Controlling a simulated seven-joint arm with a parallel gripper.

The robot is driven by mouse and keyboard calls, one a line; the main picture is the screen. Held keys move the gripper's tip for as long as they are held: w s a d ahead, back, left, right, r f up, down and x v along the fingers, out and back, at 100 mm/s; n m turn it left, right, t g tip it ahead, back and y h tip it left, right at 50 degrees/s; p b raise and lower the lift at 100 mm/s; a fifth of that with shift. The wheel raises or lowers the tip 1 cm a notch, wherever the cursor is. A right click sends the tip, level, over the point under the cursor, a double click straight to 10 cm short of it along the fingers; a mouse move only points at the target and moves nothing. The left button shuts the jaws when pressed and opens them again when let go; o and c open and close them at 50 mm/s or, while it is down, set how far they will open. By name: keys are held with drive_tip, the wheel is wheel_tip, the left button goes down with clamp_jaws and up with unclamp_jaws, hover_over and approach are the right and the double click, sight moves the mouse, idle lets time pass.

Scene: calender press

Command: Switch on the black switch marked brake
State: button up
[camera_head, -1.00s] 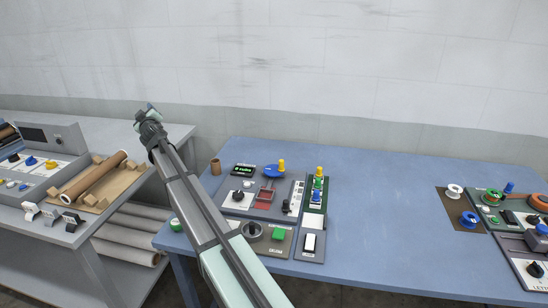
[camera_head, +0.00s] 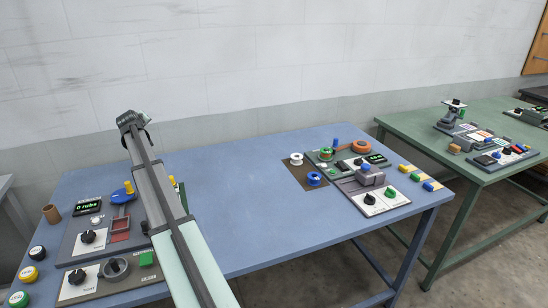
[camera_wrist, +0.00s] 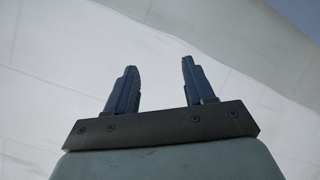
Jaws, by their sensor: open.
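My gripper (camera_wrist: 157,75) is open and empty in the wrist view, with two dark blue fingers set apart before a bare wall. In the head view my arm stands raised over the blue table, and its fingers cannot be made out. No brake label can be read. Black knobs show on the left panel (camera_head: 65,252), one upper knob (camera_head: 88,237) and one lower knob (camera_head: 77,277). I cannot tell which control is the brake switch. My arm hides part of the left panel.
The blue table (camera_head: 245,190) is clear in its middle. A brown mat (camera_head: 301,178) holds white and blue spools. A green table (camera_head: 470,135) with other devices stands to the right. A brown cup (camera_head: 51,213) and several round buttons line the left edge.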

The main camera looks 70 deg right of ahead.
drive_tip(key=s+d+f+m+g, duration=0.2)
drive_tip(key=s+d+g, duration=0.1)
drive_tip(key=s+d, duration=1.15)
drive_tip(key=m+g+y, duration=0.2)
drive_tip(key=m+y, duration=0.3)
drive_tip(key=y, duration=0.1)
approach(342, 164)
drive_tip(key=x, duration=0.8)
drive_tip(key=shift+w+d, duration=0.1)
drive_tip(key=shift+c, duration=0.4)
